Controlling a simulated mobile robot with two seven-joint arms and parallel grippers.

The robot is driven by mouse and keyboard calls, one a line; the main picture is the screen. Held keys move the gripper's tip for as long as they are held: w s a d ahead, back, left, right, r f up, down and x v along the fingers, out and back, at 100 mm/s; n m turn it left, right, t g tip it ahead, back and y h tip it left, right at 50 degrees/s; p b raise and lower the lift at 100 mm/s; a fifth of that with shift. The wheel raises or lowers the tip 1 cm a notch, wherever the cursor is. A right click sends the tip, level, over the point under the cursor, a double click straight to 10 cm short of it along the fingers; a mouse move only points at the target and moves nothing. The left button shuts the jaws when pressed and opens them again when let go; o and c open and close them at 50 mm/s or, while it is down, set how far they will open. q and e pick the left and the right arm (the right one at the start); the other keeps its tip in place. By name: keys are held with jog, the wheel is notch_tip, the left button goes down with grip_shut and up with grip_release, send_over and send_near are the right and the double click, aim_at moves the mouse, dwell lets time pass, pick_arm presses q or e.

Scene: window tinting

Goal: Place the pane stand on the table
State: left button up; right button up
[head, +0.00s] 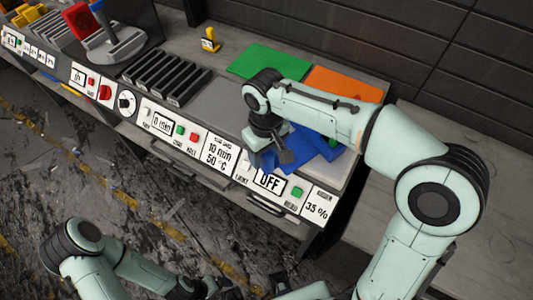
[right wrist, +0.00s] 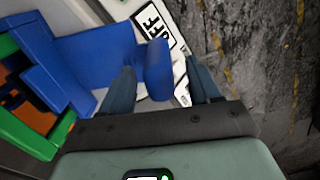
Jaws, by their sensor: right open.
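A blue object (head: 318,150), which looks like the pane stand, lies on the right part of the grey workbench (head: 222,98), partly hidden by my right arm. It also shows in the right wrist view (right wrist: 85,50), with a raised blue end between my fingers. My right gripper (right wrist: 160,82) is open, one finger on each side of that end; I cannot tell whether they touch it. In the head view my right gripper (head: 275,155) points down at the bench's front edge. My left arm is low at the bottom; its gripper's jaws cannot be made out.
A green sheet (head: 268,62) and an orange sheet (head: 345,84) lie behind the blue object. A black slotted rack (head: 167,77) and a small yellow item (head: 210,40) stand further left. A panel with buttons and labels (head: 220,150) runs along the front. A lower grey surface (head: 465,190) is clear at right.

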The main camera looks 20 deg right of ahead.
pick_arm(q)
jog(key=r+p, duration=0.1)
jog(key=w+r+p, duration=0.1)
jog(key=shift+w+r, duration=0.25)
jog(key=shift+r, duration=0.05)
pick_arm(e)
notch_tip(320, 180, up, 10)
jog(key=shift+r, duration=0.25)
